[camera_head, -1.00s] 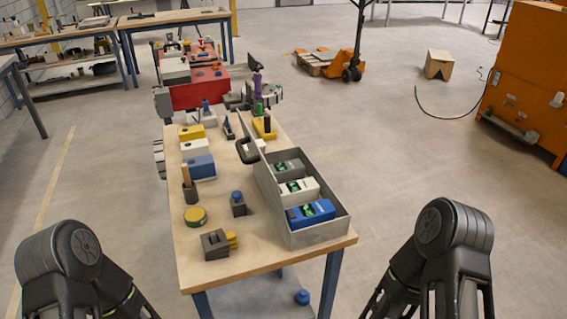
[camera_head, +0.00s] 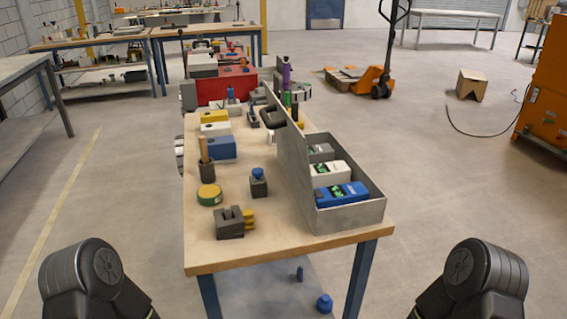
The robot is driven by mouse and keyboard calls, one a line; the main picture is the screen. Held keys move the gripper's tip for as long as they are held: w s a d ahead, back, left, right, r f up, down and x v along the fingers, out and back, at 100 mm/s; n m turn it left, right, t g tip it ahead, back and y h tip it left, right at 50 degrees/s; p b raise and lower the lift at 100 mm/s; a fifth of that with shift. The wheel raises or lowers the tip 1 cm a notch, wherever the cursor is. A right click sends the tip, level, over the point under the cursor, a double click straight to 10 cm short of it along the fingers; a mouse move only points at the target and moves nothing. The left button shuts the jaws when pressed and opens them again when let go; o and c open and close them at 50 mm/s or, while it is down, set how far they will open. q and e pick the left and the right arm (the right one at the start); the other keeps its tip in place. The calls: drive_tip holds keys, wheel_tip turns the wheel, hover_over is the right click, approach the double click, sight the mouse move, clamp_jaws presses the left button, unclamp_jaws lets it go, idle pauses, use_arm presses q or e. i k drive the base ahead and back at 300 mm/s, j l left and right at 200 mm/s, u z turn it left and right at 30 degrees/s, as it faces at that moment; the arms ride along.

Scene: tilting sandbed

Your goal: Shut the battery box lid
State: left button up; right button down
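The battery box (camera_head: 350,216) is a grey open-topped box at the right front of the wooden workbench. Its grey lid (camera_head: 291,150) stands raised along the box's left side, nearly upright. A dark handle (camera_head: 270,118) appears on the lid's left face. Inside lie a blue battery (camera_head: 342,195), a white battery (camera_head: 331,173) and a grey battery (camera_head: 320,152); the lid hides part of the interior. Parts of my two arms show at the bottom left and bottom right corners, clear of the bench. Both grippers are out of the picture.
Left of the lid on the workbench (camera_head: 270,245) stand a dark block with yellow parts (camera_head: 232,222), a green-yellow round tin (camera_head: 210,195), a cup with a wooden handle (camera_head: 206,170) and a blue-topped piece (camera_head: 258,182).

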sight(293, 143)
drive_tip(key=i+j+z, duration=0.2)
drive_tip(key=j, duration=0.2)
drive_tip(key=j+z, duration=0.15)
drive_tip(key=j, duration=0.3)
drive_tip(key=i+j+z, duration=0.2)
drive_tip(key=j, duration=0.25)
drive_tip(key=k, duration=0.1)
